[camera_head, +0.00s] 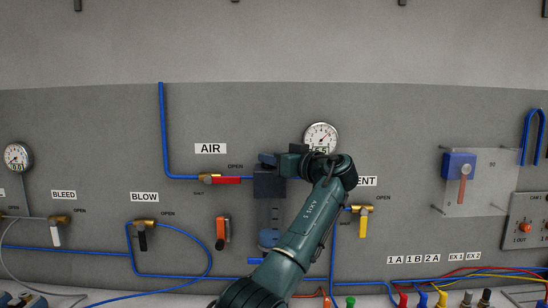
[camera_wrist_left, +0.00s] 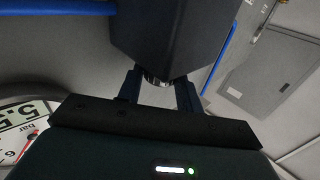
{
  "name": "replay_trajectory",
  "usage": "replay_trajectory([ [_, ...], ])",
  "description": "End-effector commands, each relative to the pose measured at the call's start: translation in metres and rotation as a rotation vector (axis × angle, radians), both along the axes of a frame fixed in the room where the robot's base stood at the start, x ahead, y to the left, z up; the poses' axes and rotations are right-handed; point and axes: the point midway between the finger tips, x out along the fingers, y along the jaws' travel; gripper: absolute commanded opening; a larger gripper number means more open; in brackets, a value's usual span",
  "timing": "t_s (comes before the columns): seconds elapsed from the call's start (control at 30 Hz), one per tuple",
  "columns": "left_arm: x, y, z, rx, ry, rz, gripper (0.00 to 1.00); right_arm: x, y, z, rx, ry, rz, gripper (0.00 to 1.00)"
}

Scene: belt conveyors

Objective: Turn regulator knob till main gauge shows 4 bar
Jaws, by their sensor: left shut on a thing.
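In the left wrist view, the fingers (camera_wrist_left: 158,92) close around a small ribbed part under a dark body (camera_wrist_left: 170,35); most of the knob is hidden. The main gauge (camera_head: 320,135) is a round white dial just above my wrist. Its digits look like 5.5, partly covered. The gauge face also shows in the wrist view (camera_wrist_left: 22,130), cut off.
A red-handled valve (camera_head: 226,180) sits left of the regulator, an orange-handled part (camera_head: 222,232) below it. A yellow-handled vent valve (camera_head: 363,224) and blue hose stand close right of my forearm. Another gauge (camera_head: 17,156) is far left. Coloured hoses run along the bottom right.

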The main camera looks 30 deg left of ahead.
Motion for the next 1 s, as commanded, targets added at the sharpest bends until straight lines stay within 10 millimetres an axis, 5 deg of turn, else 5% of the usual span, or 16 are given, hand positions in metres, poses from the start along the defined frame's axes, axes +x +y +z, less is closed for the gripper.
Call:
replay_trajectory([
  [0.7,0.001,0.0008,-0.0022,-0.003,0.005,0.067,0.13,0.005,-0.0016,0.0007,0.0,0.0,-0.013,0.0],
  [0.73,0.001,0.0009,-0.0022,-0.003,0.005,0.067,0.37,0.005,-0.0017,0.0008,0.0,0.0,-0.013,0.0],
  [1.0,0.001,0.0008,-0.0012,-0.003,0.003,0.066,0.57,0.0041,-0.0018,0.001,0.0,0.001,-0.013,0.0],
])
